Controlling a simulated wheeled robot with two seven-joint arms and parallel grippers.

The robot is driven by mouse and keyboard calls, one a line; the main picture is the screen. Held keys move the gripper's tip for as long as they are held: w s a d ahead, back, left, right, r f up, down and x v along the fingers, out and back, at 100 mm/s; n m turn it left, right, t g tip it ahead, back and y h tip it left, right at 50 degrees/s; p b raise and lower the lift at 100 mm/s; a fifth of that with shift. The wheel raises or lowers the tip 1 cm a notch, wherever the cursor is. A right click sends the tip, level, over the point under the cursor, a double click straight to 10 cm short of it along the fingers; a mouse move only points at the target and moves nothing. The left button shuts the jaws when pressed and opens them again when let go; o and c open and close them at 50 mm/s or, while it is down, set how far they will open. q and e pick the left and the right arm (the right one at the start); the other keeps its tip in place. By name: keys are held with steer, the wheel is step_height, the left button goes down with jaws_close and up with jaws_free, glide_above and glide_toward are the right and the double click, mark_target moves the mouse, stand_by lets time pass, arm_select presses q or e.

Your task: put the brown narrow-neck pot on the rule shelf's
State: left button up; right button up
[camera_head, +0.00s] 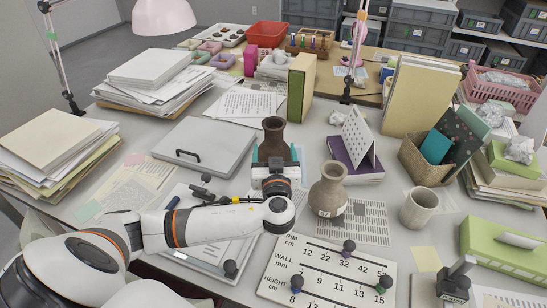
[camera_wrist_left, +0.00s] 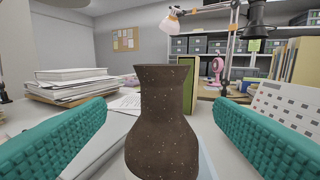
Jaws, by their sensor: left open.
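A dark brown speckled pot (camera_head: 273,132) with a flared neck stands on the table, its lower part hidden by my left gripper (camera_head: 275,156). In the left wrist view the pot (camera_wrist_left: 162,120) stands upright between the two teal fingers, with a gap on each side. The left gripper is open. A grey-brown narrow-neck pot (camera_head: 328,192) stands to its right on a printed sheet. A white rule board (camera_head: 325,278) with RIM, WALL and HEIGHT scales and several dark knobs lies at the front. No shelf marked as a rule shelf is clear. My right gripper is not in view.
A grey closed case (camera_head: 205,146) lies left of the dark pot. A white perforated card (camera_head: 362,137) leans over a purple book (camera_head: 350,163). A green-and-cream book (camera_head: 301,88) stands behind. A mug (camera_head: 418,208) and a green box (camera_head: 505,250) are at the right.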

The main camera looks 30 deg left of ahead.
mark_target(274, 136)
arm_select(q)
steer(key=x, duration=0.3)
steer(key=shift+w, duration=0.1)
steer(key=p+x, duration=0.1)
steer(key=x, duration=0.1)
steer(key=r+x, duration=0.1)
steer(key=x, duration=0.1)
steer(key=shift+w+p, duration=0.1)
steer(key=shift+p, duration=0.3)
steer(key=shift+w+a+f, duration=0.1)
steer(key=shift+w+a, duration=0.25)
steer(key=shift+w, duration=0.05)
jaws_close()
